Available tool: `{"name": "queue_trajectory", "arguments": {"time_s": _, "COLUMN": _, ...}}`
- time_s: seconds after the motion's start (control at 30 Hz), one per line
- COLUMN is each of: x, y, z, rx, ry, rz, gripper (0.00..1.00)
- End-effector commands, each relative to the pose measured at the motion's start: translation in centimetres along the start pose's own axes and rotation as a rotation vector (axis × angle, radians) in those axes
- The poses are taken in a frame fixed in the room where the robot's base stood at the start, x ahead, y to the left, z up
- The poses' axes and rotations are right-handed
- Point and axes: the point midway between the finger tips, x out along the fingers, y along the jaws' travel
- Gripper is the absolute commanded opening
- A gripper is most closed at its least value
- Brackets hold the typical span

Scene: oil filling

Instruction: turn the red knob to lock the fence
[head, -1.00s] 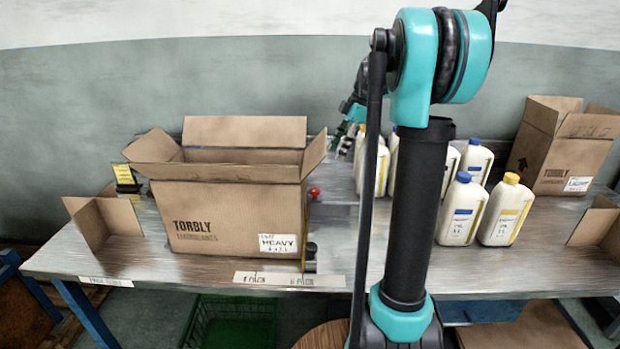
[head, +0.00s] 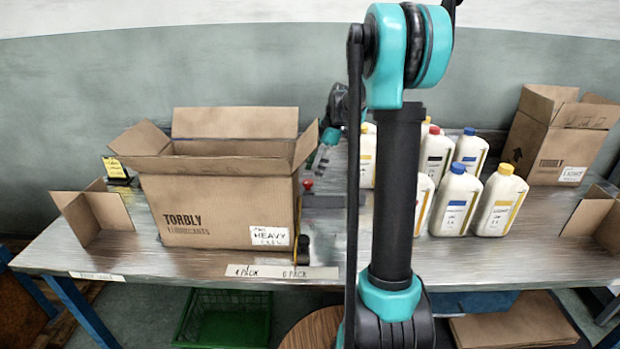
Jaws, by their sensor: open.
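The red knob (head: 308,184) is a small ball just right of the large open carton (head: 215,190) marked HEAVY. My gripper (head: 318,164) is small in the picture, behind the table's middle. Its fingers are open and point down and left, close above and behind the knob. I cannot tell whether they touch it. A dark flat piece (head: 325,201) lies beside the knob and may be part of the fence. The fence is mostly hidden by the carton and my arm, so its position cannot be told.
Several white bottles (head: 456,205) stand right of my arm, partly hidden by it. A second open carton (head: 558,140) stands at the back right. Cardboard corner pieces stand at the left (head: 100,218) and right (head: 596,222). A green crate (head: 222,318) is under the table (head: 130,252).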

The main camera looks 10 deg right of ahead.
Motion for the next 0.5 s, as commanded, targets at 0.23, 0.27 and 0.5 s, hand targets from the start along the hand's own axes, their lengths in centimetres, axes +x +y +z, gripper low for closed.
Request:
{"name": "queue_trajectory", "arguments": {"time_s": 0.23, "x": 3.0, "y": 0.0, "z": 0.0, "rx": 0.0, "ry": 0.0, "rz": 0.0, "gripper": 0.52}}
{"name": "queue_trajectory", "arguments": {"time_s": 0.27, "x": 3.2, "y": 0.0, "z": 0.0, "rx": 0.001, "ry": 0.0, "rz": 0.0, "gripper": 0.52}}
{"name": "queue_trajectory", "arguments": {"time_s": 0.5, "x": 3.7, "y": 0.0, "z": 0.0, "rx": 0.001, "ry": 0.0, "rz": 0.0, "gripper": 0.52}}
